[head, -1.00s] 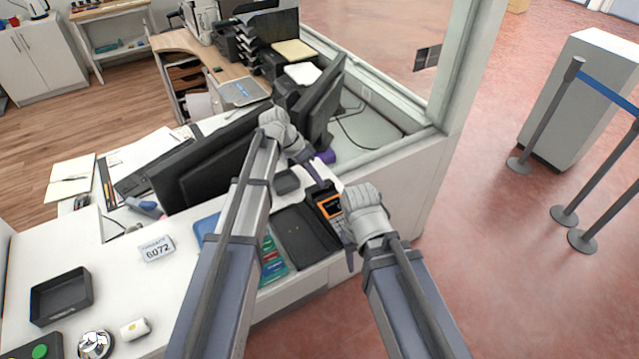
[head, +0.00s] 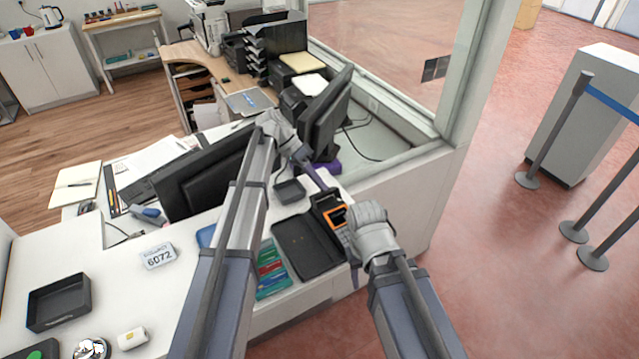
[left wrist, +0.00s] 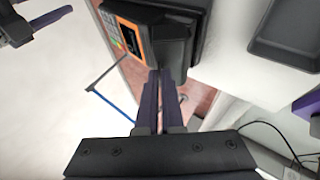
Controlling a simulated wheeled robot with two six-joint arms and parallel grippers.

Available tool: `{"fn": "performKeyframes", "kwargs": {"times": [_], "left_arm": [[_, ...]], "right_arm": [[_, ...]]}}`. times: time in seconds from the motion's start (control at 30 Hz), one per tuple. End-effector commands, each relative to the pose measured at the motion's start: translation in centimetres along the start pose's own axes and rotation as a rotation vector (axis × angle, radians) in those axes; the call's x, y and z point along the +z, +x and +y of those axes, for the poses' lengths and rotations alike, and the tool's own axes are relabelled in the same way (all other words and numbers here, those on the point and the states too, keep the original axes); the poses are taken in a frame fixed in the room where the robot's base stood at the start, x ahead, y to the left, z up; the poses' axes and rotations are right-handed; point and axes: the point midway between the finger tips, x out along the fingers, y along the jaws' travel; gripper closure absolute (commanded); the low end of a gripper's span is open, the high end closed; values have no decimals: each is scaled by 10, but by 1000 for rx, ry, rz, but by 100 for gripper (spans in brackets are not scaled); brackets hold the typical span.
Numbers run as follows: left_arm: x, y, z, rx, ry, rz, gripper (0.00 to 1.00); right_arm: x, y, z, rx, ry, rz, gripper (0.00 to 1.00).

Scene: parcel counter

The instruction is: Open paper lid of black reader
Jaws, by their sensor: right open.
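The black reader (head: 328,208) with an orange-framed screen and keypad stands on the white counter, and it also shows at the top of the left wrist view (left wrist: 172,45). Its paper lid looks closed, though the fingers partly cover that end. My left gripper (head: 319,182) reaches the reader's far end. In the left wrist view its fingers (left wrist: 159,78) are close together, tips at or against the reader's dark edge; I see nothing between them. My right gripper (head: 354,268) is beside the reader's near right side, fingers mostly hidden by the hand; in the left wrist view it is open (left wrist: 38,24).
A black open tray (head: 307,246) lies left of the reader, with a small dark dish (head: 289,191) behind it. Monitors (head: 325,115) and a glass partition (head: 400,60) stand beyond. Coloured cards (head: 270,270) lie near the front edge.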

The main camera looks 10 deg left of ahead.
Motion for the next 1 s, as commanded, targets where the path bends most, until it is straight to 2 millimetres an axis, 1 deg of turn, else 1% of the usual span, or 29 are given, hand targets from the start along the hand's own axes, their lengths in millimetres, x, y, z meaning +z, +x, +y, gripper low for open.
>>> {"fn": "performKeyframes", "kwargs": {"times": [0.07, 0.1, 0.3, 0.37, 0.6, 0.73, 0.87, 1.0], "left_arm": [[0, 0, 0, -2, -1, -1, 100], [0, 0, 0, -2, 0, -1, 94], [0, 0, 0, -1, 0, -1, 71], [0, 0, 0, -1, 0, -1, 65], [0, 0, 0, -1, 0, 0, 65], [-1, -4, 1, -1, 0, 0, 65], [-2, -16, 2, -1, -1, 0, 65], [-2, -35, 2, -2, -1, 1, 65]], "right_arm": [[0, 0, 0, 0, 0, 0, 50], [0, 0, 0, 0, 0, 0, 50], [0, 0, 0, 0, 0, 0, 50], [0, 0, 0, 0, 0, 0, 50], [0, 0, 0, 0, 0, 0, 50], [0, -4, 0, 0, 0, 0, 50], [1, -13, 1, 0, 0, 0, 50], [2, -29, 3, 0, -1, 0, 50]]}}
